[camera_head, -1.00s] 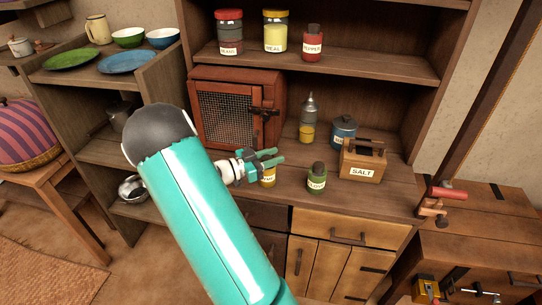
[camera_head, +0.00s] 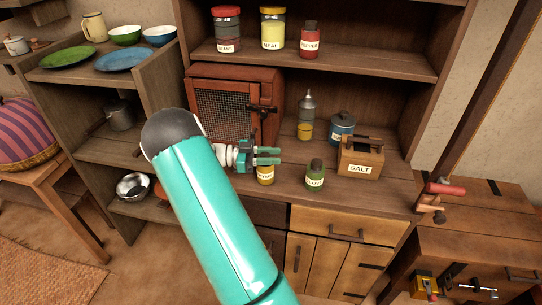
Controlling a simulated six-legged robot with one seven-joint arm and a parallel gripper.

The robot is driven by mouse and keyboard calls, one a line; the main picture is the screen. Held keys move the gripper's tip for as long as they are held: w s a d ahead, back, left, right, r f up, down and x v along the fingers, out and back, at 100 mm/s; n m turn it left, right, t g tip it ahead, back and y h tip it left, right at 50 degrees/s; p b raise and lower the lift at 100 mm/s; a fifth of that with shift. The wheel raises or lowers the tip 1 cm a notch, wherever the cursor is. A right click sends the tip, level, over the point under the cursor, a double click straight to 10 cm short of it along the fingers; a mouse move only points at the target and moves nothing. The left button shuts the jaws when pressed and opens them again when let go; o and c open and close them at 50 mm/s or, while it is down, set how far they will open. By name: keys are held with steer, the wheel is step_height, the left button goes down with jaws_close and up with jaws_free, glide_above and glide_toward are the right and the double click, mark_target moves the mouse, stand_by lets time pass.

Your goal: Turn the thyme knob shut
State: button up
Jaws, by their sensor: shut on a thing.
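A small yellow jar (camera_head: 265,175) stands on the cabinet counter, in front of the mesh-doored box. Its label is too small to read for certain, but it fits the thyme jar. My gripper (camera_head: 269,156) is directly over this jar, its teal fingers level and pointing right. The fingers are close together and shut on the jar's knob, which they hide. I cannot see how far the knob is turned. My teal forearm crosses the lower left of the counter.
A green jar (camera_head: 315,176) stands close to the right of my gripper. The salt box (camera_head: 360,157), a blue pot (camera_head: 341,128) and a grey-topped yellow bottle (camera_head: 305,120) are behind it. The red mesh-doored box (camera_head: 230,95) is close behind my gripper.

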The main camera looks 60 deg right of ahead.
steer(key=o, duration=1)
steer(key=v, duration=1.3)
steer(key=shift+w+a, duration=0.3)
